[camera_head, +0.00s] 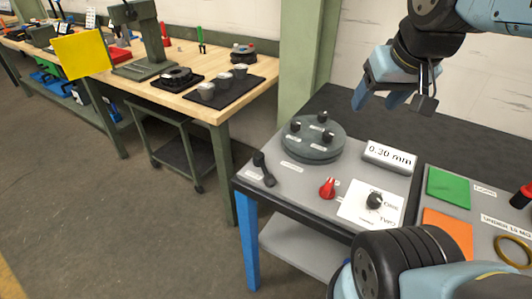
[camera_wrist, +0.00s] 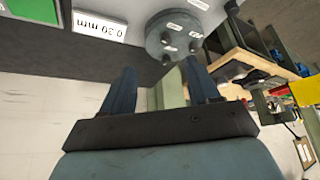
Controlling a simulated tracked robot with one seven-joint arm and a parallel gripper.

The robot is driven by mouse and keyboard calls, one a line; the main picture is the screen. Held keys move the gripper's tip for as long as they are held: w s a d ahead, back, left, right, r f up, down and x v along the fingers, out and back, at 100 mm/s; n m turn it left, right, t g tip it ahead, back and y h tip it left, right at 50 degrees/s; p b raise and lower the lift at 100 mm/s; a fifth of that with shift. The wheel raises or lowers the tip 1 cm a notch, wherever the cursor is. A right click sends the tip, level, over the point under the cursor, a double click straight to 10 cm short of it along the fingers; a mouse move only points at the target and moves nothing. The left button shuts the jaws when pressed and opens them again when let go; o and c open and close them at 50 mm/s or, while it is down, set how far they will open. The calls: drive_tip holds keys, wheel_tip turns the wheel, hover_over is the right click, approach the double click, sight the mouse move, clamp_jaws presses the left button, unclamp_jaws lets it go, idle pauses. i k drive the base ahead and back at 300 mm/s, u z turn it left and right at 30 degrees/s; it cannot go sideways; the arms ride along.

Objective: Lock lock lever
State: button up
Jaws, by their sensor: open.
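A black lever (camera_head: 264,170) stands at the left front corner of the grey panel on the blue-legged table; its label is too small to read, so I cannot be sure it is the lock lever. It lies tilted, its lower end toward the table's front edge. My gripper (camera_head: 394,100) is open and empty, in the air above the back right of the panel, well apart from the lever. In the wrist view its two dark fingers (camera_wrist: 162,85) are spread with nothing between them.
A round grey disc (camera_head: 313,139) with several black knobs stands behind the lever. A "0.30 mm" display (camera_head: 389,157), a red knob (camera_head: 327,187) and a black dial (camera_head: 374,200) are on the panel. Green (camera_head: 448,187) and orange (camera_head: 447,222) squares lie right. A wooden workbench (camera_head: 214,113) stands left.

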sight(258, 157)
drive_tip(key=z, duration=0.15)
drive_tip(key=k, duration=1.35)
drive_tip(key=u, duration=0.3)
drive_tip(key=i, duration=1)
drive_tip(key=z, duration=0.1)
